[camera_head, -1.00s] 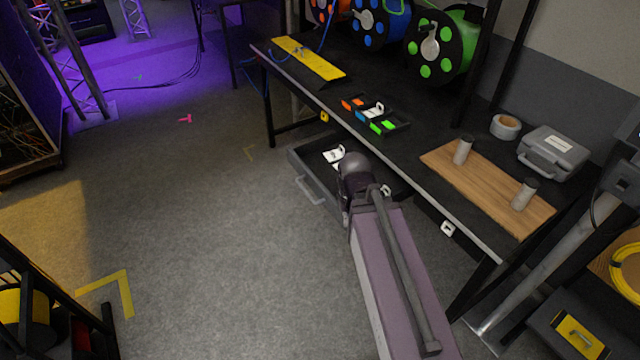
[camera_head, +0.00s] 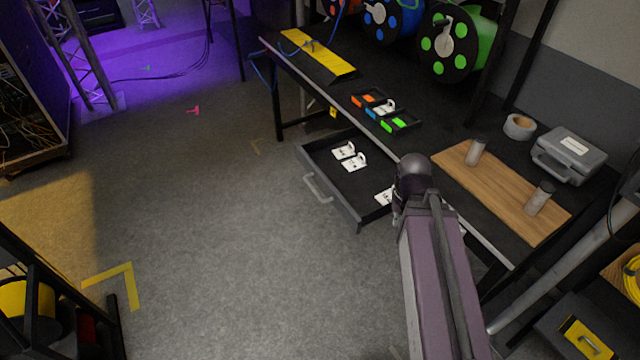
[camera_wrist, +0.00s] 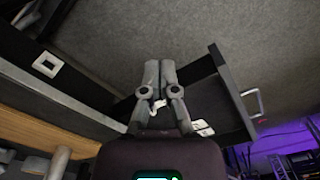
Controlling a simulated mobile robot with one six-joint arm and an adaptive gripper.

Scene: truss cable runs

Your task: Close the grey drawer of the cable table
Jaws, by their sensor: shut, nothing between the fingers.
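The grey drawer (camera_head: 327,203) of the cable table (camera_head: 447,208) is pulled out from under the front edge. Its handle (camera_head: 317,190) is on the front panel, facing the open floor. Several white pieces (camera_head: 355,161) lie inside it. My arm in the head view covers its right end, and the gripper is hidden there. In the wrist view my gripper (camera_wrist: 160,68) is shut and empty. Its fingers overlap the drawer's dark side wall near the table edge; I cannot tell whether they touch. The drawer's front panel (camera_wrist: 232,90) and handle (camera_wrist: 252,100) are to the fingers' right.
On the tabletop stand a small tray of coloured parts (camera_head: 398,128), a wooden board (camera_head: 500,190) with two grey cylinders, a tape roll (camera_head: 519,126) and a grey case (camera_head: 569,155). The floor (camera_head: 230,240) before the drawer is clear.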

